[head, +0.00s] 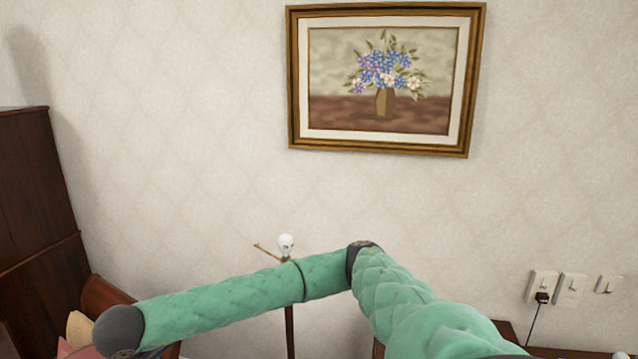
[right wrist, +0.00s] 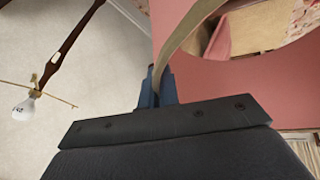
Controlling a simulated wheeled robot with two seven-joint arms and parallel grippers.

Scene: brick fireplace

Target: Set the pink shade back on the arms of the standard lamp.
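The standard lamp's white bulb (head: 286,245) shows in the head view, with a thin brass arm (head: 266,253) reaching out to its left. My right arm crosses in front and hides part of the dark post (head: 290,332). In the right wrist view the bulb (right wrist: 22,109), thin arms and dark post (right wrist: 70,45) are at the left, apart from my gripper. My right gripper (right wrist: 159,75) appears shut on the cream rim of the pink shade (right wrist: 215,82), which fills the centre and right. A bit of pink and cream shows at the head view's lower left. My left gripper is out of view.
A framed flower painting (head: 385,80) hangs on the pale wall above the lamp. A dark wooden cabinet (head: 35,200) stands at the left. Wall switches (head: 571,288) and a plug with a cord (head: 541,298) are at the right. The wall around the bulb is clear.

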